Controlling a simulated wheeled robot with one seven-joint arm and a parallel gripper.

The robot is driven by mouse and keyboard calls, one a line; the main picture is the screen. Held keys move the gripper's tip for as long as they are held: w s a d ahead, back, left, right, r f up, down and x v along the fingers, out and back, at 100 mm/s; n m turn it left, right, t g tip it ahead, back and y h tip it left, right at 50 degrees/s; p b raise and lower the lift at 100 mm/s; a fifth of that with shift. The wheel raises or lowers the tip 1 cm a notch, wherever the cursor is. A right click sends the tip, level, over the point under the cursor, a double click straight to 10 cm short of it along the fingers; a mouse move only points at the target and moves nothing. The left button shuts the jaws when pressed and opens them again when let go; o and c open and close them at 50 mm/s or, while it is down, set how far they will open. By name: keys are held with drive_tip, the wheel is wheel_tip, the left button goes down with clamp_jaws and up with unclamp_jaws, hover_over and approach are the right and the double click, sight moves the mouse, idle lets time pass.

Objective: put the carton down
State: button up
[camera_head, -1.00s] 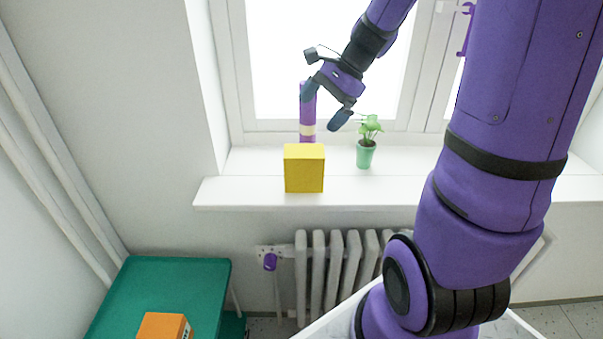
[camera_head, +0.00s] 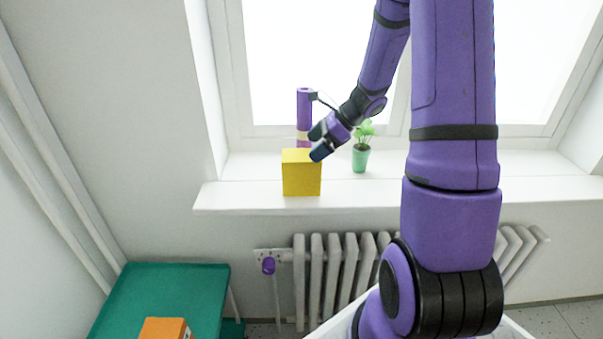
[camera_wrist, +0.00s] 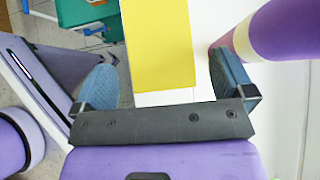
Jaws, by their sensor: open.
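The carton is most likely the yellow box (camera_head: 301,178), standing upright on the white windowsill (camera_head: 375,194) near its front edge. My gripper (camera_head: 317,143) is open and empty, at the box's upper right corner in the head view. In the wrist view the yellow box (camera_wrist: 158,45) shows between the two spread fingers of my gripper (camera_wrist: 165,78), with a visible gap on each side. I cannot tell how far the fingertips reach along the box. Its lower part is out of the wrist view.
A purple cylinder with a pale band (camera_head: 303,115) stands behind the box, close to one finger in the wrist view (camera_wrist: 275,30). A potted plant (camera_head: 361,158) stands to the right. A green table (camera_head: 170,290) with an orange box (camera_head: 165,328) is at lower left, a radiator (camera_head: 335,270) below.

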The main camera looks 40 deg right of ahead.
sight(302, 155)
drive_tip(key=shift+x, duration=2.75)
drive_tip(key=shift+a+r, duration=0.1)
drive_tip(key=c, duration=1.7)
drive_tip(key=shift+r, duration=0.1)
